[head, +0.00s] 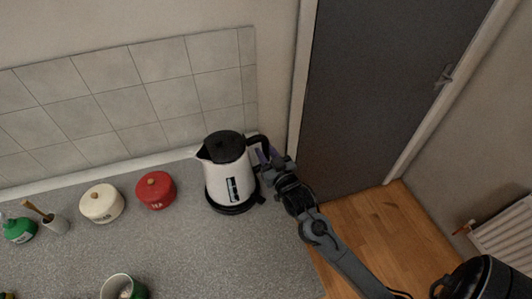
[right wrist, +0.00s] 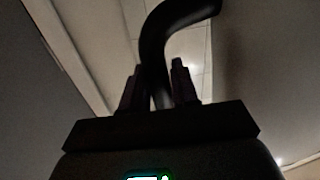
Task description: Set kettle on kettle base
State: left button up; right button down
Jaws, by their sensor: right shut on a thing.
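The white kettle (head: 228,180) with a black lid and black handle stands upright at the right end of the counter. The black kettle base (head: 232,208) shows under its bottom edge; the kettle appears to be on it, though I cannot tell if it is fully seated. My right gripper (head: 268,158) is at the right side of the kettle, shut on its handle. In the right wrist view the dark curved handle (right wrist: 155,50) runs between the two fingers (right wrist: 160,88). My left gripper is not in view.
A red canister (head: 156,190) and a cream canister (head: 102,204) stand left of the kettle. A green-and-white mug (head: 120,288) is at the front. A tiled wall (head: 130,90) is behind, and the counter (head: 210,260) is clear in front of the kettle.

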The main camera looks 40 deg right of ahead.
dwell(0.5)
jog(key=shift+f+b, duration=0.3)
jog(key=shift+f, duration=0.1)
jog(key=c, duration=1.1)
grip_release()
jog(key=shift+f, duration=0.35)
jog(key=shift+s+a+r+p, duration=0.2)
jog(key=shift+s+p, duration=0.25)
jog(key=shift+s, duration=0.2)
jog(key=shift+p+v, duration=0.8)
jog(key=shift+v, duration=0.85)
jog(key=p+v, duration=0.2)
jog(key=v, duration=0.4)
jog(key=shift+s, duration=0.15)
